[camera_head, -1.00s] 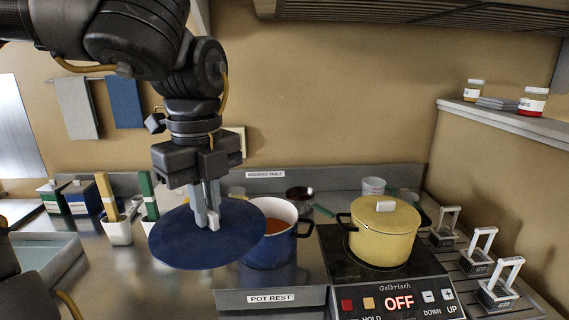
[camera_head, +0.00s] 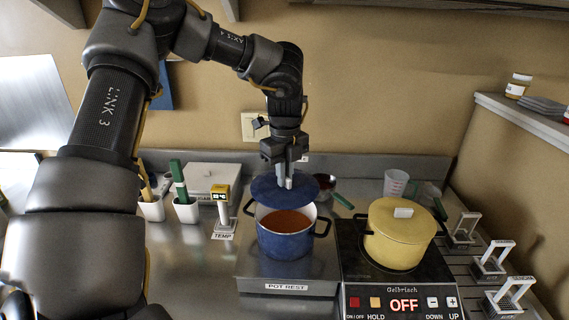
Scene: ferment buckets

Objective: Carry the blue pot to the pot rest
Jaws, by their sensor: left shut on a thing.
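The blue pot (camera_head: 284,242) stands upright on the grey pot rest (camera_head: 262,287), whose label is at its front edge. The pot is uncovered at the front and shows an orange-brown filling. My left gripper (camera_head: 285,183) points down and is shut on the dark blue lid (camera_head: 266,189). The lid is over the back part of the pot; I cannot tell whether it touches the far rim. My right gripper is not in view.
A yellow lidded pot (camera_head: 388,244) stands on the hob (camera_head: 358,268), which reads OFF, right of the pot rest. A temperature probe in its stand (camera_head: 222,205), white holders with brushes (camera_head: 186,210) and a white box (camera_head: 214,177) are at left. Metal-handled weights (camera_head: 494,262) stand at right.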

